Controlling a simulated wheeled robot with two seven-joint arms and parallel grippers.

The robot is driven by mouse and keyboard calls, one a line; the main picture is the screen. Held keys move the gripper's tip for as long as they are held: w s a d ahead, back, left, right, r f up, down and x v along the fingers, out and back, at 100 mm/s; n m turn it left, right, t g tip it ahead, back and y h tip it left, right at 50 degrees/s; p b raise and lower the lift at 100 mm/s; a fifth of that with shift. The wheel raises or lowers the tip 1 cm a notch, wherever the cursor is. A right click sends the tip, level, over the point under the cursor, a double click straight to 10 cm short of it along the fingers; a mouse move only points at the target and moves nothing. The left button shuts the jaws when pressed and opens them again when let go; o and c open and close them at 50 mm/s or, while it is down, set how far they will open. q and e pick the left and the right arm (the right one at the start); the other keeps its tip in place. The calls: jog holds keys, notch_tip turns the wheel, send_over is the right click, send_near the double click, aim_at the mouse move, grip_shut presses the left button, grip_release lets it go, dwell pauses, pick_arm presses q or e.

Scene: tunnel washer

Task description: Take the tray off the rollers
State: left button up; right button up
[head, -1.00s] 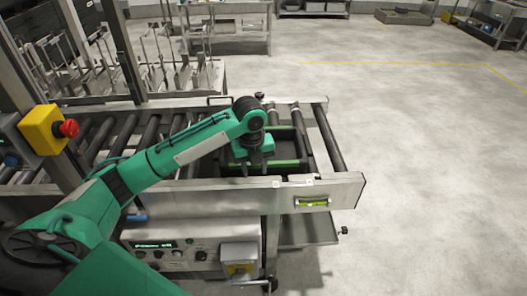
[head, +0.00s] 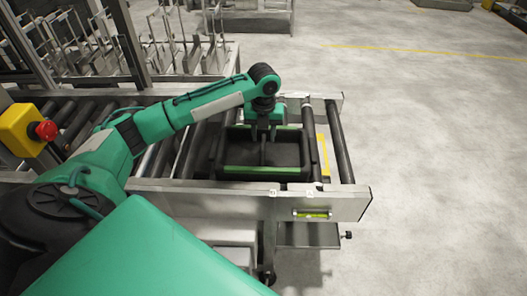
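The tray (head: 232,160) is a black open box with green strips along its near and far edges. It lies on the rollers at the right end of the conveyor. My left gripper (head: 263,136) points down over the tray's far middle part, with its two fingers apart. A dark upright part shows below and between the fingers; I cannot tell whether they touch it. The gripper hides part of the tray's far edge. My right gripper is out of view.
The roller conveyor (head: 330,205) has a raised metal side rail and ends at the right. A red emergency button (head: 46,130) on a yellow box stands at the left. Metal racks are behind. The floor on the right (head: 440,160) is clear.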

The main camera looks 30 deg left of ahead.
aim_at(263, 150)
pick_arm(q)
jog(key=shift+w+f, duration=0.2)
jog(key=shift+f, duration=0.95)
jog(key=shift+s+a+f+p, duration=0.1)
jog(key=shift+f+p, duration=0.8)
jog(key=shift+p, duration=0.05)
notch_tip(263, 150, down, 3)
jog(key=shift+a+f+p, duration=0.1)
jog(key=shift+f+p, duration=0.05)
jog(key=shift+p, duration=0.5)
jog(key=shift+f, duration=0.25)
grip_shut()
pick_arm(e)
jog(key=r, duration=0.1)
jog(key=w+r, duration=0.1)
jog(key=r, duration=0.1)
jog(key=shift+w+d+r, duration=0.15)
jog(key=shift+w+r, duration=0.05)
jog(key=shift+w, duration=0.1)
